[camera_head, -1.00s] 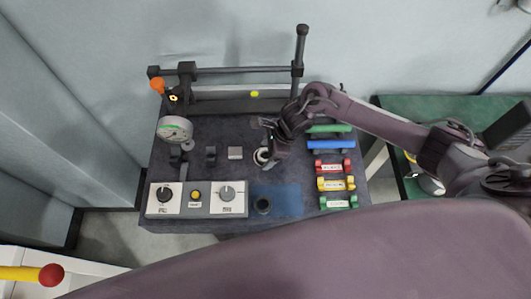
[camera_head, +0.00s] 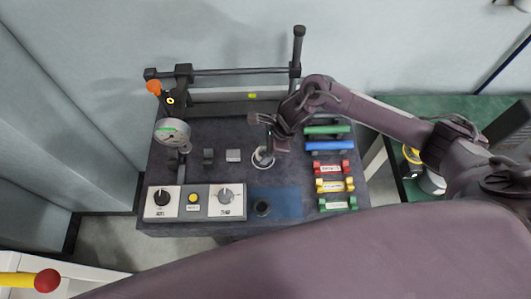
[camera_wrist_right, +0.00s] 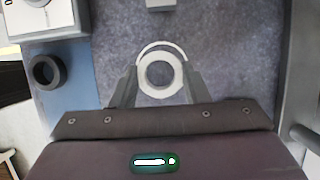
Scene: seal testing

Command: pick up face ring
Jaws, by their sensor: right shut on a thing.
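My right gripper (camera_head: 268,148) is above the dark bench, right of its middle. In the right wrist view its two fingers (camera_wrist_right: 160,82) are closed on the sides of a light grey ring (camera_wrist_right: 160,93), the face ring. A white circular rim (camera_wrist_right: 160,44) shows just behind the held ring. In the head view this white round seat (camera_head: 263,160) is under the gripper, and the held ring is hard to make out there. A dark ring (camera_head: 262,208) lies on the blue mat (camera_head: 287,203), and it also shows in the wrist view (camera_wrist_right: 46,72). My left gripper is not in view.
A control panel (camera_head: 194,214) with knobs is at the front left of the bench. A gauge (camera_head: 172,131) and a rail with a tall lever (camera_head: 297,55) stand behind. Several coloured holders (camera_head: 332,168) line the right side.

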